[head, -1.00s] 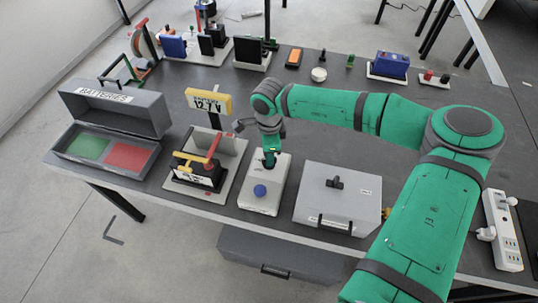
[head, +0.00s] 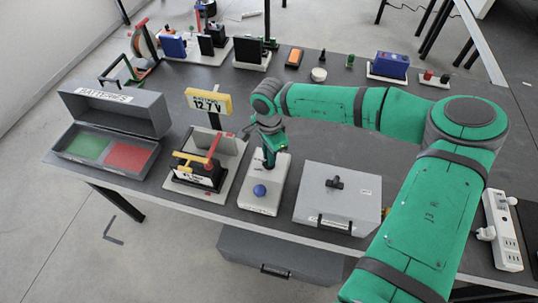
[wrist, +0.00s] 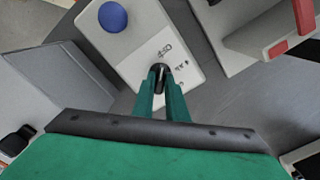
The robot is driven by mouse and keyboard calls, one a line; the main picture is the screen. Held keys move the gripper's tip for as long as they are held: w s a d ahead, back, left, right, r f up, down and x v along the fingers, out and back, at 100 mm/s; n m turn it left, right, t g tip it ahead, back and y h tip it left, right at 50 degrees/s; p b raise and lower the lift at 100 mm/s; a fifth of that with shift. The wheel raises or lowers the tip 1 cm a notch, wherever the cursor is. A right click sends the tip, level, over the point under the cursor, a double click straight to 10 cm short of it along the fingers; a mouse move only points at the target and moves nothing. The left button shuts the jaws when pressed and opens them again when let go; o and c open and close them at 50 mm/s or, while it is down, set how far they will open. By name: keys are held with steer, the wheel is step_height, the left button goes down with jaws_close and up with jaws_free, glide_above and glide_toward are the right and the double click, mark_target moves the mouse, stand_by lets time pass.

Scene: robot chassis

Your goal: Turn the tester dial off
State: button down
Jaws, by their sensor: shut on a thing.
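The tester (head: 261,203) is a pale, flat box on the table, with a round blue knob (head: 260,190) at its near end. The blue knob also shows at the top of the wrist view (wrist: 112,17). My gripper (head: 268,162) reaches down to the tester's far end. In the wrist view its green fingers (wrist: 161,72) are shut on the small black dial (wrist: 160,67), which is mostly hidden between them. Small dark printed marks are on the box beside the dial, one seeming to read OFF.
A battery tester stand with a yellow 12.7 V display (head: 209,102) stands left of the tester. A grey lidded box (head: 337,200) stands close on its right. An open batteries case (head: 112,110) and a power strip (head: 502,230) are farther out. Free table lies behind the grey box.

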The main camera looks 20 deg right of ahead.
steer(key=c, duration=1.8)
jaws_free()
steer(key=shift+o, duration=0.2)
step_height(320, 180, up, 11)
steer(key=shift+f, duration=0.1)
